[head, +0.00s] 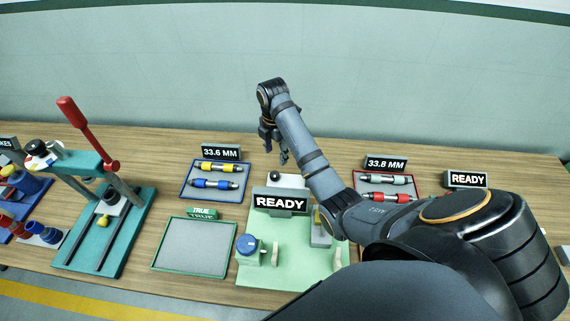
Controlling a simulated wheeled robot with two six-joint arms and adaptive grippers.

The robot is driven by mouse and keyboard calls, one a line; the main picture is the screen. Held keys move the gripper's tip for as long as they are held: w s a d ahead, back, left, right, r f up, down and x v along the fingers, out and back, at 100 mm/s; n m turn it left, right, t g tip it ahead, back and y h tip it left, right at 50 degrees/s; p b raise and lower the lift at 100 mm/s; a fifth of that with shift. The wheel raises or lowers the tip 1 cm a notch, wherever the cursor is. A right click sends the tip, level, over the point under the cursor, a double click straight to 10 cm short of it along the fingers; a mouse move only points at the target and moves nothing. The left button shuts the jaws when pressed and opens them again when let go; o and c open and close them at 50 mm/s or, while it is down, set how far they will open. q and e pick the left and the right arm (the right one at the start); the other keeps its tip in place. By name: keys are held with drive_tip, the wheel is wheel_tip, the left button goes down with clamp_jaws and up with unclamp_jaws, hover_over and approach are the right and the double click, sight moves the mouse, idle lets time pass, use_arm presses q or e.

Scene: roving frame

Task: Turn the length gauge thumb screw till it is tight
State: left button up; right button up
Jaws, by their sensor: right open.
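A pale green fixture board (290,262) lies on the table front centre, with a READY sign (281,203) standing over its back part. A round blue knob (248,244) sits on a grey block at its left side. I cannot tell for sure which part is the length gauge thumb screw, or how tight it is. My right arm reaches in from the lower right, across the right part of the board. My right gripper (276,152) is open, hanging behind the READY sign, apart from the blue knob. The fingers look empty. My left gripper is out of view.
A teal press (108,240) with a red lever stands at left. An empty grey tray (194,246) marked TRUE lies left of the board. Trays of pins marked 33.6 MM (187,190) and 33.8 MM (362,181) sit behind. Another READY sign (466,179) stands at right.

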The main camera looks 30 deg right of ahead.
sight(274, 174)
drive_tip(key=a+f+b, duration=0.1)
drive_tip(key=b, duration=0.1)
drive_tip(key=a+f+b, duration=0.1)
drive_tip(key=f, duration=0.1)
drive_tip(key=shift+s+b, duration=0.1)
drive_tip(key=shift+b, duration=0.25)
drive_tip(key=f+b, duration=0.2)
drive_tip(key=d+f+b, duration=0.1)
drive_tip(key=f+b, duration=0.2)
drive_tip(key=shift+f, duration=0.55)
drive_tip(key=shift+a+f, duration=0.15)
drive_tip(key=shift+f, duration=0.35)
drive_tip(key=c, duration=1.1)
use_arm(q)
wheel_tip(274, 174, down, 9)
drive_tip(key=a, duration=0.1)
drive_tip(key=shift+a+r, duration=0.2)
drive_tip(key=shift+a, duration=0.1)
use_arm(e)
drive_tip(key=shift+c, duration=0.2)
